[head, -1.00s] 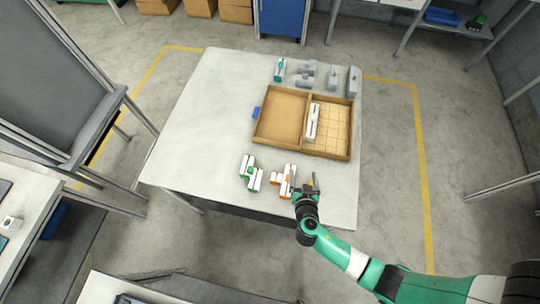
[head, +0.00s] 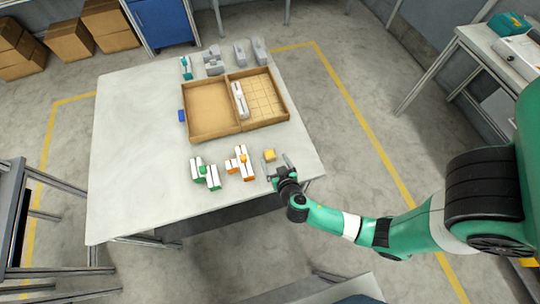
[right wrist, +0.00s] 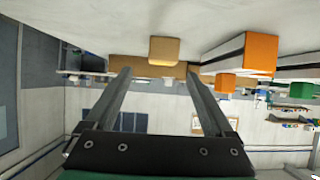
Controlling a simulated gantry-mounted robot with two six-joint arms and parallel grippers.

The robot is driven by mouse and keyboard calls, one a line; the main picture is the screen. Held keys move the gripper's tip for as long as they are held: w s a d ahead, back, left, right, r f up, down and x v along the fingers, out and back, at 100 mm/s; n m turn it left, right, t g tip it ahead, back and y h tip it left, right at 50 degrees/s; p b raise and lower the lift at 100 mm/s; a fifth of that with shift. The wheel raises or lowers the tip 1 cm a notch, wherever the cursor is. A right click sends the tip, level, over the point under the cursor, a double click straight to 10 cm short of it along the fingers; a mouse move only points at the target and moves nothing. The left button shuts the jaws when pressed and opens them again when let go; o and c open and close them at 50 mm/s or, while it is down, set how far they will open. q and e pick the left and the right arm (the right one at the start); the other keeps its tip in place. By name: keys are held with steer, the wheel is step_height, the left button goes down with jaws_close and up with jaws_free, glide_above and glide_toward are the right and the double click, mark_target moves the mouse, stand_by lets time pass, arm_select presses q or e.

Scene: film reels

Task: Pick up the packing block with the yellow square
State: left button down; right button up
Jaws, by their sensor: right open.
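A small yellow block (head: 270,155) stands on the table near its front right, just right of the white block with orange parts (head: 240,163). My right gripper (head: 279,168) is open and empty, low at the table's front edge, with its fingers pointing toward the yellow block. In the right wrist view, the yellow block (right wrist: 164,50) shows beyond and between the fingertips of the gripper (right wrist: 158,73), apart from them. The orange-and-white block (right wrist: 246,55) is to the right there. My left gripper is not in view.
A white block with green parts (head: 205,174) lies left of the orange one. Behind is a two-compartment wooden tray (head: 212,136) with a white piece (head: 240,100) in its gridded side. Several grey blocks (head: 240,52) stand at the back. The table's left side is clear.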

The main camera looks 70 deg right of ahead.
mark_target(270, 154)
steer(key=shift+w+d, duration=0.35)
steer(key=shift+w, duration=0.05)
steer(key=x, duration=0.2)
steer(key=b+x, duration=0.1)
steer(key=x, duration=0.1)
steer(key=shift+a+f, duration=0.1)
steer(key=shift+f, duration=0.4)
steer(key=shift+w+d+f, duration=0.15)
steer(key=shift+w+d, duration=0.1)
steer(key=shift+d, duration=0.1)
steer(key=shift+c, duration=0.3)
jaws_close()
